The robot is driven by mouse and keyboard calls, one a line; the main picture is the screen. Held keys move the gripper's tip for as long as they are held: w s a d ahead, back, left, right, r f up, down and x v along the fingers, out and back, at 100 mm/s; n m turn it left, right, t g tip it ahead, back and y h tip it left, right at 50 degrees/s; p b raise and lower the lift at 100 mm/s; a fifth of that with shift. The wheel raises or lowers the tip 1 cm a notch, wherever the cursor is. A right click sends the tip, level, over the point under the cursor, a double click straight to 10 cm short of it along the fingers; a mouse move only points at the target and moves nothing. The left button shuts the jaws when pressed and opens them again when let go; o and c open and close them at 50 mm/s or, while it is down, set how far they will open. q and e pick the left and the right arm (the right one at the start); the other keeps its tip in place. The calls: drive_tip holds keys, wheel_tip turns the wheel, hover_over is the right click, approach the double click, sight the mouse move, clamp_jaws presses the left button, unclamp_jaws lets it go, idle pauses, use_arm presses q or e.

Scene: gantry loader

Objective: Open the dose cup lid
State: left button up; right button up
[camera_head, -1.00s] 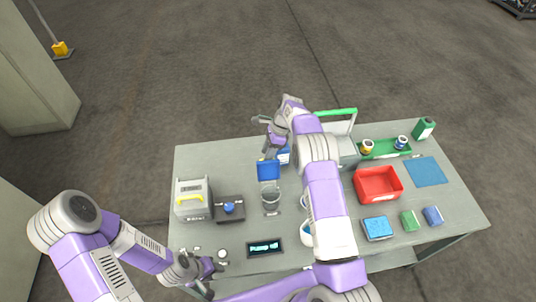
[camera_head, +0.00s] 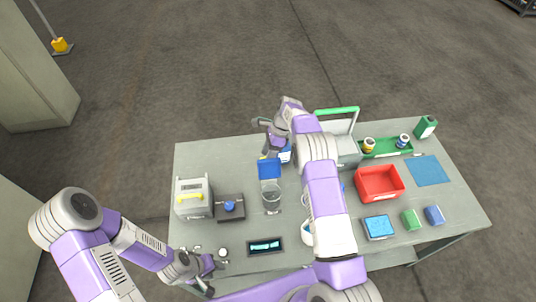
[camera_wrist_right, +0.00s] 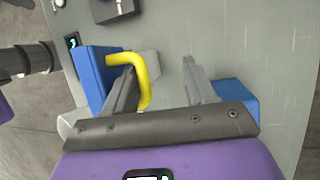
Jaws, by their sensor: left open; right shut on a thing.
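A clear cup (camera_head: 271,198) stands at the middle of the table, with a blue panel (camera_head: 269,170) upright behind it. I take the panel to be the lid, but cannot be sure. My right gripper (camera_head: 272,134) is just behind the panel. The grip is on the yellow handle, though the exact contact is unclear. My left gripper (camera_head: 205,266) is open and empty at the front left table edge.
A grey box with a yellow handle (camera_head: 192,198) and a dark box with a blue knob (camera_head: 229,207) stand left of the cup. A display (camera_head: 265,246) lies in front. A red bin (camera_head: 379,183) and a green tray (camera_head: 386,149) are at the right.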

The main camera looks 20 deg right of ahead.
use_arm(q)
drive_tip(key=shift+w, duration=0.15)
use_arm(e)
drive_tip(key=v, duration=0.7)
drive_tip(key=shift+r, duration=0.2)
drive_tip(key=shift+w+d, duration=0.1)
